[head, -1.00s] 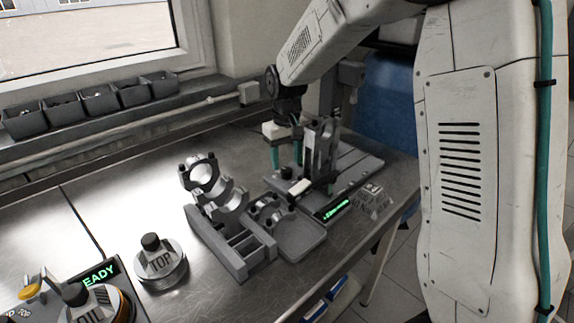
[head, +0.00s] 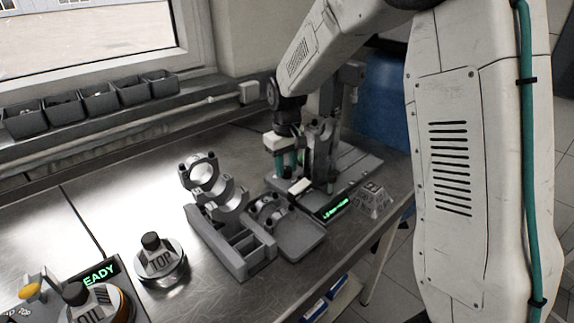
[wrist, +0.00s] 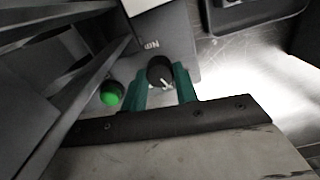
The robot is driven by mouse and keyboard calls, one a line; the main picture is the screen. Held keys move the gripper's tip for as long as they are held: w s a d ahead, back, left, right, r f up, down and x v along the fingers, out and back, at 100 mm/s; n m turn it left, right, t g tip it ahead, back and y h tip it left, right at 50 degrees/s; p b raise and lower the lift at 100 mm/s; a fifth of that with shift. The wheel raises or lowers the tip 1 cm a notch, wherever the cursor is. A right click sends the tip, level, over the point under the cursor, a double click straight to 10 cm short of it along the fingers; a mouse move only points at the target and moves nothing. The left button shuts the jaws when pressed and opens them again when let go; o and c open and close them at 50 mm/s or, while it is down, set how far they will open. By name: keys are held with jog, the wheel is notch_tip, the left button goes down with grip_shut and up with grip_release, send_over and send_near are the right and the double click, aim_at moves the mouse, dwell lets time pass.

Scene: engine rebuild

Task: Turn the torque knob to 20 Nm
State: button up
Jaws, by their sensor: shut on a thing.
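The torque knob (wrist: 161,71) is black with a white pointer mark, on a grey panel beside an inverted "Nm" label (wrist: 152,44). My gripper (wrist: 162,78) has its green fingers on either side of the knob and is shut on it. In the head view my gripper (head: 284,168) reaches down at the grey press station (head: 355,165). The knob is hidden there by the fingers. The station's display (head: 335,209) shows green text too small to read.
A green button (wrist: 111,93) sits close to my left finger. A grey rack (head: 225,240) with metal caps and a shallow tray (head: 303,242) stand left of the station. Open bench lies behind the rack.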

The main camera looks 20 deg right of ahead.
aim_at(287, 168)
jog(key=shift+n, duration=0.8)
jog(key=o, duration=1)
jog(key=shift+r, duration=3.9)
jog(key=shift+c, duration=0.4)
